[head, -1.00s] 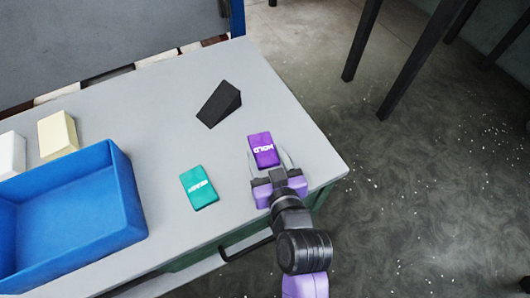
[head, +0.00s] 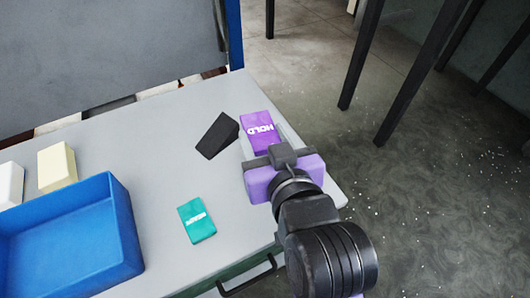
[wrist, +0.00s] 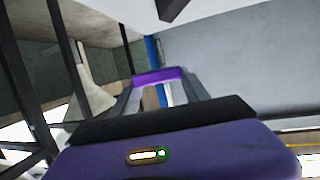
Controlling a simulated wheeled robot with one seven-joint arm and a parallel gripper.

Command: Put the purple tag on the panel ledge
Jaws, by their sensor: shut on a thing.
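The purple tag (head: 257,124), marked HOLD, is held between the fingers of my gripper (head: 262,141), which is shut on it. It appears raised above the right part of the table. In the wrist view the purple tag (wrist: 160,76) spans the two fingertips (wrist: 163,88). A large grey panel (head: 100,60) with a blue post (head: 235,35) stands behind the table at the upper left; the panel also fills the right of the wrist view (wrist: 250,60). I cannot make out a ledge clearly. The tag is apart from the panel.
A black wedge (head: 216,136) lies just left of the tag. A teal tag (head: 197,220) lies on the grey table (head: 150,180). Dark legs (head: 362,55) stand beyond the table.

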